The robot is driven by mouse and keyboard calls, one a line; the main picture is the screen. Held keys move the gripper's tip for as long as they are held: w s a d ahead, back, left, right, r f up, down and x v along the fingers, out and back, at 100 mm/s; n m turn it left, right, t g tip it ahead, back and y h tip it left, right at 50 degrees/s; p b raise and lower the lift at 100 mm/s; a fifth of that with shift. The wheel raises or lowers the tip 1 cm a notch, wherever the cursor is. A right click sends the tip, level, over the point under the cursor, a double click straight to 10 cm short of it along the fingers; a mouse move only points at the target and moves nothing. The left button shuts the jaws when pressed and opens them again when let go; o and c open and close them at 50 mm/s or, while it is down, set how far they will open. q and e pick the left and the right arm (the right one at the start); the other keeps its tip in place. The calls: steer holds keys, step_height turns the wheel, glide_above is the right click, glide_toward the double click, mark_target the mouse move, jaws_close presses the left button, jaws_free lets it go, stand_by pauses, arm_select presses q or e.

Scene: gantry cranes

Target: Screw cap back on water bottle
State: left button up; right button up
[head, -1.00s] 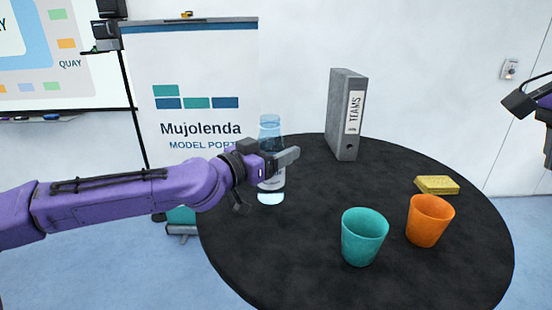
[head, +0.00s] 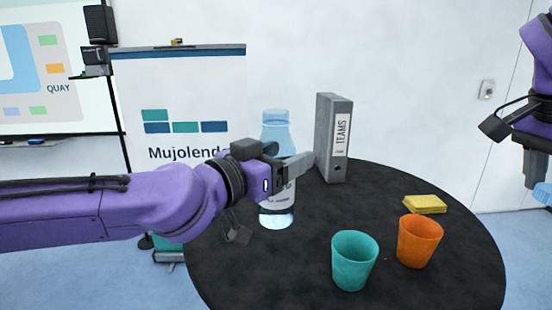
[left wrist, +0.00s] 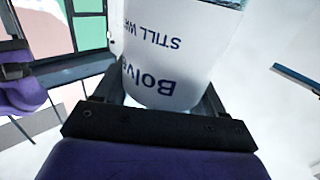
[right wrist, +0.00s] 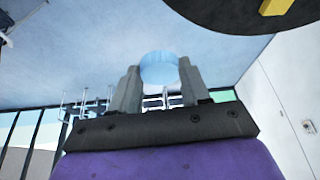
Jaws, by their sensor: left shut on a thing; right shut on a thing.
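The clear, bluish water bottle (head: 277,208) is upright in the head view, without a cap on its neck. My left gripper (head: 292,165) is shut around its labelled middle. The white label (left wrist: 165,60) fills the space between the jaws in the left wrist view. The bottle's base shows in front of the table's left part; whether it touches the top is hard to tell. My right gripper (right wrist: 160,85) is shut on the light blue cap (right wrist: 159,68), well to the right of the bottle. The cap also shows at the head view's right edge (head: 543,193).
The round black table (head: 300,270) carries a teal cup (head: 354,262), an orange cup (head: 419,243), a yellow sponge-like block (head: 424,204) and a grey binder (head: 326,140). A banner (head: 190,90) stands behind the bottle. The air between bottle and cap is clear.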

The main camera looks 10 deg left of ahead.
mark_target(285, 158)
arm_select(q)
steer(key=shift+s+d+r+p, duration=0.15)
steer(key=shift+s+d+r, duration=0.3)
steer(key=shift+s, duration=0.25)
steer(key=shift+s+d+r+p, duration=0.15)
steer(key=shift+s+d+r, duration=0.25)
steer(key=shift+s, duration=0.3)
steer(key=shift+f, duration=0.1)
steer(key=shift+o, duration=1.2)
steer(key=c, duration=0.5)
